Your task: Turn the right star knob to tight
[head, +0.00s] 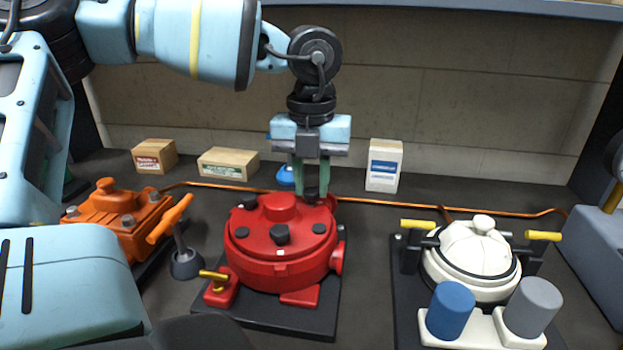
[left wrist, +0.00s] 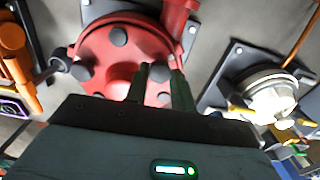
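A red round housing (head: 252,245) stands on a dark base plate left of centre. Several dark knobs sit on its top: a left one (head: 250,201), a front one (head: 280,235), a right one (head: 319,228) and a far right one (head: 312,197). Which way they are turned is too small to read. My left gripper (head: 312,190) points straight down at the far right knob, its two green fingers apart on either side of it. I cannot tell whether they touch it. The red housing also fills the upper left wrist view (left wrist: 105,55). My right gripper is not in view.
An orange unit (head: 115,225) and an orange-handled tool (head: 170,218) stand left. A white lidded unit (head: 470,260) with yellow handles, a blue cylinder (head: 450,310) and a grey cylinder (head: 532,306) stand right. Boxes (head: 384,165) and a copper pipe (head: 400,204) lie behind.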

